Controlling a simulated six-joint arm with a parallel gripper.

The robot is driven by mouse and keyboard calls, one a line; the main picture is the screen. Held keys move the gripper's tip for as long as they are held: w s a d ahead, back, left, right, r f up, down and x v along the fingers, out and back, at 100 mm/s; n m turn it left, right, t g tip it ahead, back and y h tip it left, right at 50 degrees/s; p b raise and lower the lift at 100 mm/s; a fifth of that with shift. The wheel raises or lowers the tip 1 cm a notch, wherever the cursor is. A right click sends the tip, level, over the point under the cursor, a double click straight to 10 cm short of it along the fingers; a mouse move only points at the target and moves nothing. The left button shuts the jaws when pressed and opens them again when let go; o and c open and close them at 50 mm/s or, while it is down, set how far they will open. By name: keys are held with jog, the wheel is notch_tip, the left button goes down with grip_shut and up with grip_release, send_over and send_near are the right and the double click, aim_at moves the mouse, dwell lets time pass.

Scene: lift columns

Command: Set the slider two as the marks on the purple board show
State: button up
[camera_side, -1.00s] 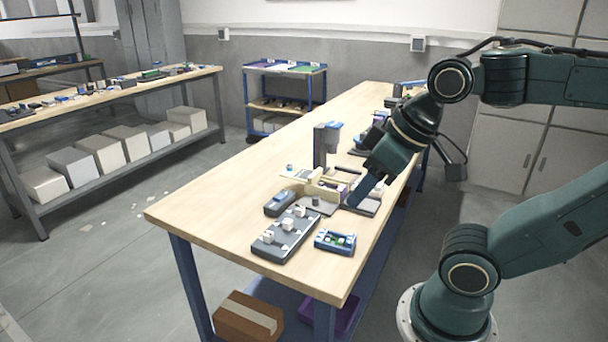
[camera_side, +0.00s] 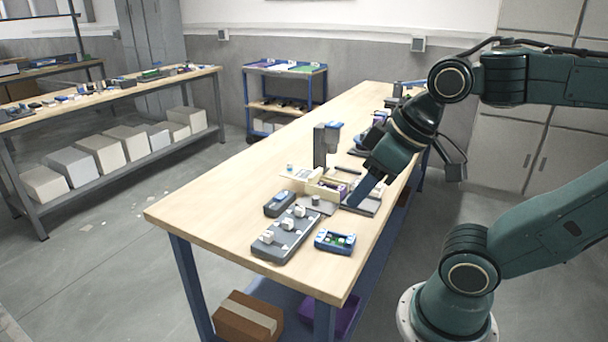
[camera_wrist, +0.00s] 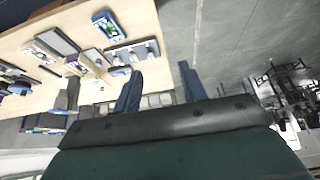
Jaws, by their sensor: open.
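A grey slider box (camera_side: 283,242) with a row of white knobs lies near the front end of the bench in the side view. It also shows in the wrist view (camera_wrist: 136,52), upper middle. Which knob is slider two is not legible. I cannot pick out the purple board or its marks for certain; a small purplish patch shows by the cream holder (camera_side: 318,187). My gripper (camera_side: 354,200) points down over the bench, right of and beyond the slider box, apart from it. In the wrist view its two blue fingers (camera_wrist: 160,86) are spread with nothing between them.
A blue tray with green parts (camera_side: 335,241) lies right of the slider box. A small dark box (camera_side: 279,203) sits behind it, and a grey upright post (camera_side: 320,147) stands farther back. The bench's left and front areas are bare wood.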

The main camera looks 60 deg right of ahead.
jog(key=shift+w, duration=0.1)
dwell(0.4)
jog(key=g, duration=0.6)
send_over(288, 221)
notch_tip(288, 221, down, 8)
jog(key=shift+w+f, duration=0.1)
jog(key=shift+f, duration=0.05)
jog(key=shift+f, duration=0.1)
jog(key=shift+f, duration=6.8)
jog(key=shift+c, duration=0.2)
